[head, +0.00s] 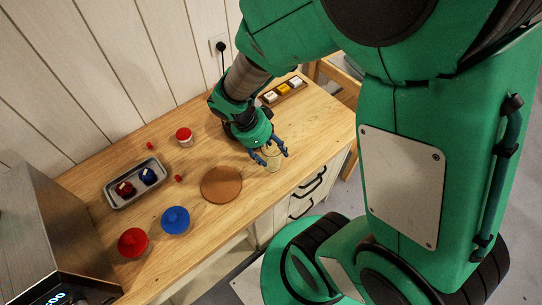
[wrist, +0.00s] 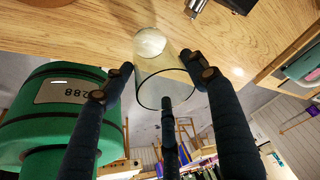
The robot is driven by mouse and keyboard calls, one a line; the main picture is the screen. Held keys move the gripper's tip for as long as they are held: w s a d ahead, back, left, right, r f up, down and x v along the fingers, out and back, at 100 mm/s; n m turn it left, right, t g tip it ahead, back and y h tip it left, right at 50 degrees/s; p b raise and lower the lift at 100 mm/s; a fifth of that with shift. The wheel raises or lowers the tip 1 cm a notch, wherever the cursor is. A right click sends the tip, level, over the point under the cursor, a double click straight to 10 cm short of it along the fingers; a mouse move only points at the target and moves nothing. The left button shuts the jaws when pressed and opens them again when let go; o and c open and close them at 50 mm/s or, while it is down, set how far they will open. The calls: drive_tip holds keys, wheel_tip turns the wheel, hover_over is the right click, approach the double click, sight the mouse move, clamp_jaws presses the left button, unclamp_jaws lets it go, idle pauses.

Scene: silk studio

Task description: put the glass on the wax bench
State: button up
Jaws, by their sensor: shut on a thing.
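The glass (head: 272,162) is a clear, open tumbler at the front edge of a wooden bench top (head: 245,205). It fills the middle of the wrist view (wrist: 158,80), its base toward the bench and its dark rim toward me. My gripper (head: 272,150) is shut on the glass, its dark blue fingers around the sides; they also show in the wrist view (wrist: 165,85). I cannot tell whether the glass base touches the wood. No label shows which surface is the wax bench.
A brown round mat (head: 221,184) lies left of the glass. Further left are a blue lidded pot (head: 175,220), a red one (head: 132,243) and a grey tray (head: 136,184) holding small red and blue things. A block holder (head: 283,92) stands behind. Bare wood lies between.

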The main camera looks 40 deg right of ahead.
drive_tip(key=shift+f, duration=1.7)
drive_tip(key=shift+b, duration=0.3)
drive_tip(key=o, duration=1.8)
drive_tip(key=shift+r, duration=0.1)
drive_tip(key=p+v, duration=0.1)
drive_tip(key=v, duration=1.1)
